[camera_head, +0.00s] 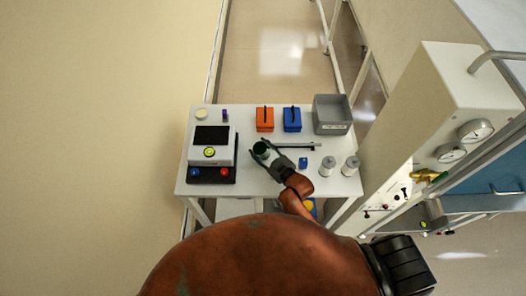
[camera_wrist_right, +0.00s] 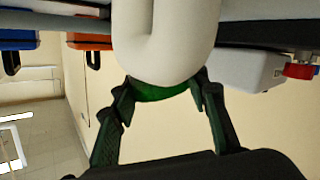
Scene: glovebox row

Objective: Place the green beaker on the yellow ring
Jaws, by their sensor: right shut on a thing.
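The green beaker (camera_head: 261,149) is between the fingers of my right gripper (camera_head: 265,153), over the middle of the white table. In the right wrist view my right gripper (camera_wrist_right: 160,98) is shut on the green beaker (camera_wrist_right: 160,91), and a pale rounded shape (camera_wrist_right: 182,45) hides much of the area above it. I cannot tell whether the beaker touches the table. A small yellow ring (camera_head: 210,152) shows on the front of the white device (camera_head: 222,155), left of the beaker. My left gripper is not in view.
An orange box (camera_head: 264,119), a blue box (camera_head: 292,119) and a grey bin (camera_head: 332,114) stand along the back. Two white cylinders (camera_head: 327,166) (camera_head: 350,165) stand at the right. A grey bar (camera_head: 297,145) lies right of the beaker. A cream disc (camera_head: 201,114) is at back left.

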